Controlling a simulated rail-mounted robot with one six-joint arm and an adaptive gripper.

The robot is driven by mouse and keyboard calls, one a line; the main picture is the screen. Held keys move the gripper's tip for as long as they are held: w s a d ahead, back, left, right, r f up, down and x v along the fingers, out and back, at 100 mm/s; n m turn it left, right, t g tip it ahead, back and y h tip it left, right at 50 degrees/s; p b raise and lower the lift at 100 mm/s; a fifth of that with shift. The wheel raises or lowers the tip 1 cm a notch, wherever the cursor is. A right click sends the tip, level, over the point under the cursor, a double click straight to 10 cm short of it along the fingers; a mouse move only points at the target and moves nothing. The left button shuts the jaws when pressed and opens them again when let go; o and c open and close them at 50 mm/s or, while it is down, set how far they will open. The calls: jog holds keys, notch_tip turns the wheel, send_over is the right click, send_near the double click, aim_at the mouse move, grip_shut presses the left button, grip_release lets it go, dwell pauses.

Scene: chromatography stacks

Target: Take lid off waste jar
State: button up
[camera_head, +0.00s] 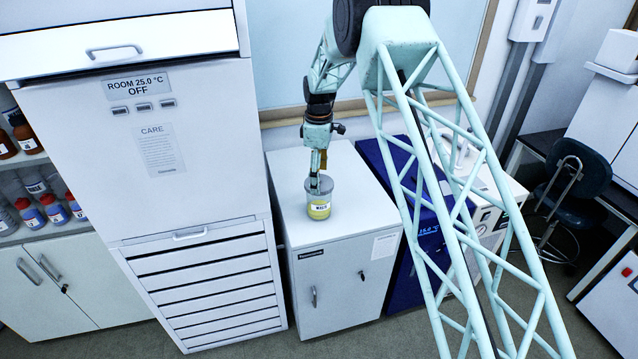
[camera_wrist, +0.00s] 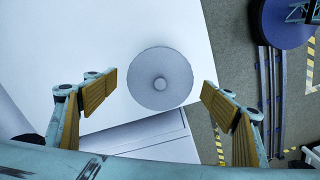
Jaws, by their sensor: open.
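The waste jar (camera_head: 319,208) is a small jar with a yellow label, upright on top of a white cabinet. Its grey round lid (camera_head: 325,183) sits on it. From above, the lid (camera_wrist: 148,70) with its small central knob lies between my fingers in the wrist view. My gripper (camera_head: 316,186) points down right over the jar. Its two tan-padded fingers are spread wide in the wrist view (camera_wrist: 158,92), with clear gaps to the lid on both sides. Nothing is held. The exact height between fingertips and knob is hard to tell.
The white cabinet (camera_head: 350,206) has free room on top around the jar. A tall white unit (camera_head: 190,150) stands close on the left, a blue cabinet (camera_head: 408,270) on the right. A stool (camera_head: 575,190) stands further right.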

jog(key=shift+f, duration=0.6)
jog(key=shift+c, duration=0.2)
jog(key=c, duration=0.8)
